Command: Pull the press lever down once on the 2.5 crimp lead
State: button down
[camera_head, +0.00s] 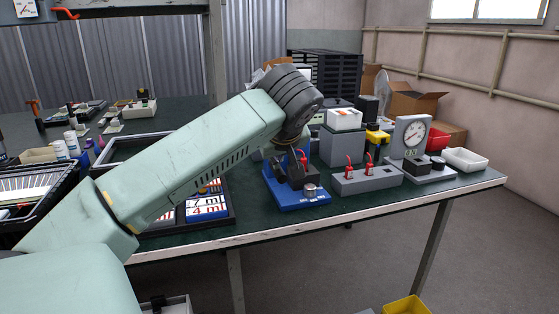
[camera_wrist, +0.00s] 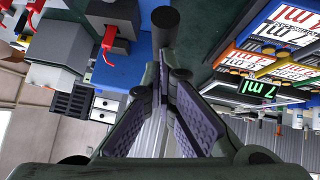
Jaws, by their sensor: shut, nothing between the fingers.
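The press stands on a blue base (camera_head: 298,196) near the table's front edge, partly covered by my arm in the head view. Its blue base also shows in the wrist view (camera_wrist: 122,68). A red crimp lead (camera_wrist: 108,42) sits in a dark grey block on that base; I cannot read its size. A black bar with a round knob (camera_wrist: 165,18), apparently the press lever, stands just beyond my fingertips in the wrist view; I cannot tell whether they touch. My gripper (camera_wrist: 165,72) is shut and empty, its fingertips close to that bar.
Right of the press, a grey holder (camera_head: 365,181) carries two red leads. A dial gauge (camera_head: 410,136) and a white tray (camera_head: 465,159) stand farther right. Trays with number cards (camera_head: 206,207) lie left. Cardboard boxes (camera_head: 412,101) and grey units crowd the back.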

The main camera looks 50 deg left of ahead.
aim_at(278, 171)
jog(key=shift+s+d+f+b, duration=0.1)
jog(key=shift+d+f+b, duration=0.1)
jog(key=shift+f+b, duration=1)
jog(key=shift+f+p, duration=0.3)
jog(key=shift+f, duration=0.05)
